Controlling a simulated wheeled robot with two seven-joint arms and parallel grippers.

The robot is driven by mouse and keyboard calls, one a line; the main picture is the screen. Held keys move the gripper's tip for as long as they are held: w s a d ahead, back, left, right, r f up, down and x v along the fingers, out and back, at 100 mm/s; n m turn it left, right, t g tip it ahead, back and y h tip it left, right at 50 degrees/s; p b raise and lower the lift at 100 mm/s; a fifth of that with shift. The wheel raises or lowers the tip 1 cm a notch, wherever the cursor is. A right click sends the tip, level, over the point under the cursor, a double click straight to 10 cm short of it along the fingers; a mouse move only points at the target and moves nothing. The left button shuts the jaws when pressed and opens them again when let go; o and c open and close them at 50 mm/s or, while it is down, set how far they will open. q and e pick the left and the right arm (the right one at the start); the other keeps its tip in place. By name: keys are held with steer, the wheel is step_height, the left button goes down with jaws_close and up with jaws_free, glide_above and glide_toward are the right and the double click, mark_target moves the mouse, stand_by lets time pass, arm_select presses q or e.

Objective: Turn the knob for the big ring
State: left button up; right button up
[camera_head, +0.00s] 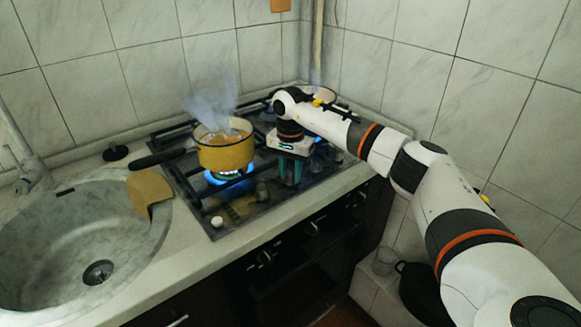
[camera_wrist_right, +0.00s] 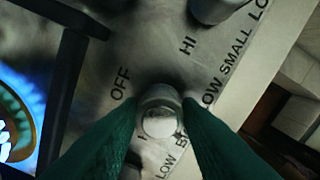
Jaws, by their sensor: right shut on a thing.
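My right gripper (camera_head: 290,172) reaches down over the front part of the stove (camera_head: 228,207). In the wrist view its two green fingers (camera_wrist_right: 160,112) are shut on a grey knob (camera_wrist_right: 158,124), one on each side. OFF and HI are printed around this knob, and LOW shows near it. A second knob (camera_wrist_right: 214,8) shows at the top edge of the wrist view. A lit ring's blue flame (camera_wrist_right: 18,115) shows at the left there. Which ring the held knob serves cannot be told. The left gripper is not in view.
A yellow pot (camera_head: 225,154) steams over a blue flame (camera_head: 228,174), just left of my right gripper; its dark handle (camera_head: 158,158) points left. A pale pot (camera_head: 324,94) stands behind my right wrist. A sink (camera_head: 62,245) and a brown cloth (camera_head: 148,190) are at left.

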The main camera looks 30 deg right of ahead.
steer(key=m+p, duration=0.1)
steer(key=m, duration=0.3)
steer(key=shift+r+m+p, duration=0.1)
steer(key=shift+m+p, duration=0.2)
steer(key=shift+m, duration=0.1)
steer(key=m+p, duration=0.1)
steer(key=m, duration=0.2)
steer(key=shift+m, duration=0.3)
steer(key=m+p, duration=0.1)
steer(key=m, duration=0.3)
steer(key=shift+m, duration=0.3)
steer(key=m+p, duration=0.1)
steer(key=m, duration=0.2)
steer(key=shift+m, duration=0.3)
steer(key=m+p, duration=0.1)
steer(key=m, duration=0.3)
steer(key=shift+p, duration=0.4)
steer(key=m+p, duration=0.1)
steer(key=m, duration=0.3)
steer(key=m+p, duration=0.1)
steer(key=m, duration=0.3)
steer(key=shift+p, duration=0.35)
steer(key=shift+m+p, duration=0.5)
steer(key=shift+m, duration=1.2)
